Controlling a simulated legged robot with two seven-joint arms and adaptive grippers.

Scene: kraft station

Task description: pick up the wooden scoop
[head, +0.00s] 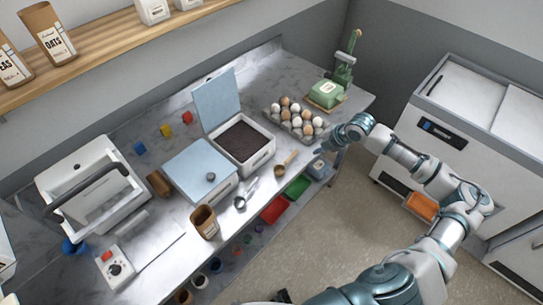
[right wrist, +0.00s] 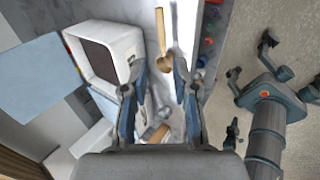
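The wooden scoop (head: 281,170) lies on the grey counter near its front edge, between the white bin of dark contents and the edge. Its round bowl points toward the near left and its handle toward the back right. In the right wrist view the scoop (right wrist: 164,62) lies ahead, with its bowl near the line between the fingertips. My right gripper (head: 322,149) is to the right of the scoop in the head view, by the counter's front edge. In the right wrist view my right gripper (right wrist: 159,78) is open, with nothing between its fingers. I see no left gripper.
A metal scoop (head: 246,193) and a brown cup (head: 204,222) lie along the front edge to the left. The open bin (head: 264,154) with dark contents is behind the scoop. An egg tray (head: 318,138) and a green scale-like device (head: 325,95) stand farther back right.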

